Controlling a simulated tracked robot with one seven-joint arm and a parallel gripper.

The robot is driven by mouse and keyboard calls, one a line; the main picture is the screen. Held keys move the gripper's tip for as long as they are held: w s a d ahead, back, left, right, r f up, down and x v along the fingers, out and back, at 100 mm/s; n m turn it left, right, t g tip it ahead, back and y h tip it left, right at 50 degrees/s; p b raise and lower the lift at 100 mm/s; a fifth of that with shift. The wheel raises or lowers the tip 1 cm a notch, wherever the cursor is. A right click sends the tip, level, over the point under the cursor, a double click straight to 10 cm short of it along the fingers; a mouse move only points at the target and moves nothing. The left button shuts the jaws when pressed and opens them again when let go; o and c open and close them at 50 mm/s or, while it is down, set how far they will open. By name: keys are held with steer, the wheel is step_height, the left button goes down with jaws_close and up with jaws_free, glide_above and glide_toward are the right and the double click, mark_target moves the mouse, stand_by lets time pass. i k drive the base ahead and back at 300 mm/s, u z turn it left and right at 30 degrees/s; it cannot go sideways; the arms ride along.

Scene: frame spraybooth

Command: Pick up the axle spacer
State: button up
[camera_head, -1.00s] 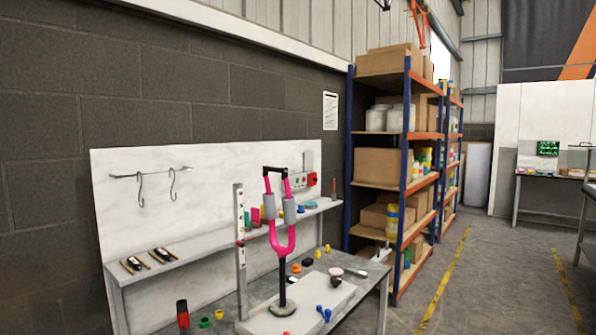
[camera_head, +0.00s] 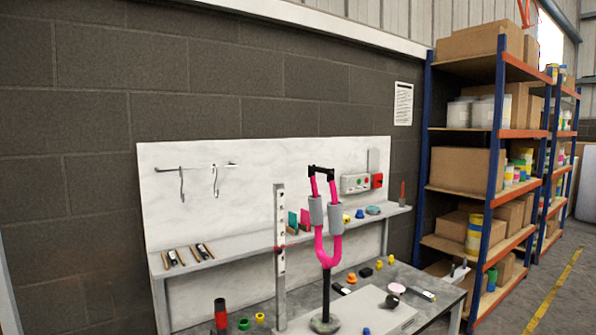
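I cannot tell for certain which small part is the axle spacer. Candidates on the workbench (camera_head: 440,297) are a green ring-like piece (camera_head: 244,323), a small yellow piece (camera_head: 259,317) and an orange piece (camera_head: 351,278). A black and red cylinder (camera_head: 220,314) stands at the bench's left. A pink fork (camera_head: 327,245) with grey sleeves stands upright on a black post in the middle of the bench. My gripper is not in view.
A tall pale post (camera_head: 280,255) stands left of the fork. A raised ledge (camera_head: 235,246) behind holds small coloured parts. Blue and orange shelving (camera_head: 510,135) with boxes stands right of the bench. Open floor (camera_head: 560,285) with a yellow line lies far right.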

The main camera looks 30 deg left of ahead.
mark_target(315, 169)
steer(key=u, duration=0.45)
steer(key=i, duration=1.15)
steer(key=u, duration=0.75)
steer(key=i, duration=0.5)
steer(key=u, duration=0.2)
steer(key=k, duration=0.8)
steer(key=u, duration=0.2)
steer(key=i, duration=0.8)
steer(key=z, duration=0.1)
